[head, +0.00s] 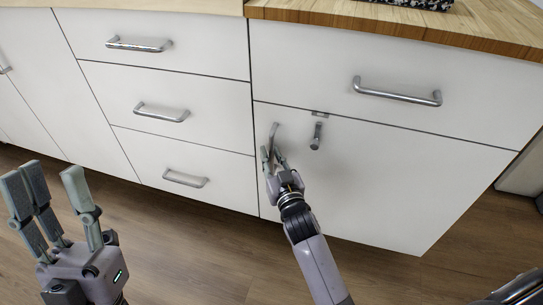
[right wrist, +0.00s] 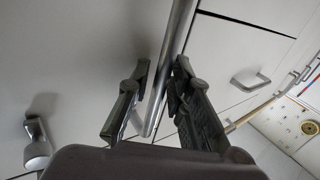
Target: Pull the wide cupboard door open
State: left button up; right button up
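The wide cupboard door (head: 385,185) is white, under the wide drawer on the right of the head view, and looks shut. Its upright metal bar handle (head: 273,131) is near its left edge. My right gripper (head: 273,160) is at this handle. In the right wrist view the handle bar (right wrist: 176,45) runs between the two fingers of my right gripper (right wrist: 163,75). It is close to the right finger, with a gap to the left finger. My left gripper (head: 58,190) is open and empty over the floor at the left.
A small metal latch or knob (head: 317,136) sticks out of the door just right of the handle; it also shows in the right wrist view (right wrist: 37,143). Drawers with bar handles (head: 162,113) are to the left. The wooden floor (head: 200,240) in front is clear.

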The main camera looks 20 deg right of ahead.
grip_shut()
dwell(0.6)
